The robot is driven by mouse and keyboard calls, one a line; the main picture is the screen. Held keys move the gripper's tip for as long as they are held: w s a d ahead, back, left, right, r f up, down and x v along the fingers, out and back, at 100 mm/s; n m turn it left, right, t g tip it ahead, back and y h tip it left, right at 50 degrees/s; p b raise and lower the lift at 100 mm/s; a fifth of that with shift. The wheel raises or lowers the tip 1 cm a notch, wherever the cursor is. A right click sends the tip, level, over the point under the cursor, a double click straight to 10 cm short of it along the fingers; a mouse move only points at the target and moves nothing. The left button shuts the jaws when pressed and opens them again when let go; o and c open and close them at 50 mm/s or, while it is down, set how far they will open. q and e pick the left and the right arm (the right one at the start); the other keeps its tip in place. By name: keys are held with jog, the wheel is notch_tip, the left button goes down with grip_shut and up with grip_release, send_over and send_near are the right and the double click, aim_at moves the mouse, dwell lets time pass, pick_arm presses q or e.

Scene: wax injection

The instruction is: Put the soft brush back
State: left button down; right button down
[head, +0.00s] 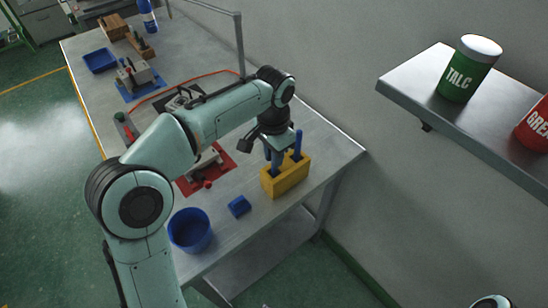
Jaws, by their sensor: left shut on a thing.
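A yellow holder block (286,180) stands near the right edge of the metal bench. A blue brush handle (298,145) stands upright at its right side. My left gripper (273,156) points down over the left part of the holder, and its fingers are small and dark here. It is shut on a blue-handled thing there, which appears to be the soft brush. The brush's lower end is hidden by the holder and gripper, so I cannot tell how deep it sits. My right gripper is out of view.
A small blue block (239,206) and a blue tub (189,230) are in front of the holder. A red mat (220,170) with a metal tool lies left of it. A wall shelf (430,100) at right holds a green TALC can (468,72) and a red can (537,127).

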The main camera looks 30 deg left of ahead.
pick_arm(q)
jog(key=shift+f, duration=0.45)
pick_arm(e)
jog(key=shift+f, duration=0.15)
pick_arm(q)
jog(key=c, duration=1.1)
grip_release()
jog(key=shift+o, duration=0.2)
notch_tip(320, 180, up, 12)
jog(key=p, duration=0.3)
jog(key=shift+r, duration=0.2)
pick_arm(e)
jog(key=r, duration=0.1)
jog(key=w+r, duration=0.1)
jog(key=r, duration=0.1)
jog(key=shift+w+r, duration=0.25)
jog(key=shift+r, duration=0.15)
